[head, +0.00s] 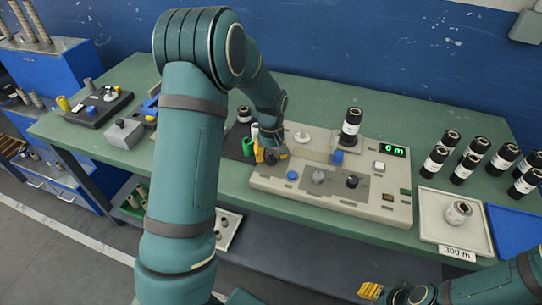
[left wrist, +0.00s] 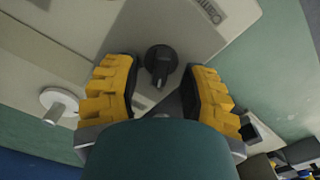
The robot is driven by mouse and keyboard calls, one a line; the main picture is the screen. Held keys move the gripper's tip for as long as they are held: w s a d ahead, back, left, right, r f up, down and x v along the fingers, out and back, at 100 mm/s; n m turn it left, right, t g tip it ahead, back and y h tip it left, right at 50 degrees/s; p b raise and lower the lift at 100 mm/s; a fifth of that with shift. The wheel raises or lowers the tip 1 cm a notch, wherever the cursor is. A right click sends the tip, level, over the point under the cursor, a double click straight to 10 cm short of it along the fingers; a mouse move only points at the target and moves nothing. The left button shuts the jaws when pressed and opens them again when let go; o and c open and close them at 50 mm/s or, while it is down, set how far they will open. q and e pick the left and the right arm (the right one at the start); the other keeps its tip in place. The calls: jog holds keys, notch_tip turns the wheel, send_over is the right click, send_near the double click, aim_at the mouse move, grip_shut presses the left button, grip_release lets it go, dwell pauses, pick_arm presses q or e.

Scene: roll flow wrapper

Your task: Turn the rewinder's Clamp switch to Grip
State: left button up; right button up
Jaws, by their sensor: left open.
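The rewinder (head: 268,184) is a cream machine on the green bench, with a white spindle (head: 302,137) and a lit "0 m" display (head: 393,150). In the left wrist view, a black round switch knob (left wrist: 160,60) stands on the cream panel, between and just beyond my open left fingers (left wrist: 165,92). In the head view my left gripper (head: 268,155) is over the rewinder's left end and hides what is beneath. My right gripper (head: 371,290) is low at the bottom right, in front of the bench; its opening is unclear.
A blue button (head: 292,174), a grey knob (head: 318,177) and a black knob (head: 352,181) are along the rewinder's front. A black-and-white roll (head: 351,123) stands behind. A white tray (head: 430,212) and several rolls are at right.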

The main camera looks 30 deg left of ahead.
pick_arm(q)
grip_shut()
dwell(0.5)
jog(key=m+p, duration=0.1)
jog(key=m, duration=0.4)
jog(key=shift+d, duration=0.1)
jog(key=m, duration=0.2)
jog(key=m+p, duration=0.1)
jog(key=m, duration=0.3)
jog(key=shift+d+f+m, duration=0.1)
jog(key=shift+d+m, duration=0.15)
jog(key=shift+m, duration=0.15)
dwell(0.3)
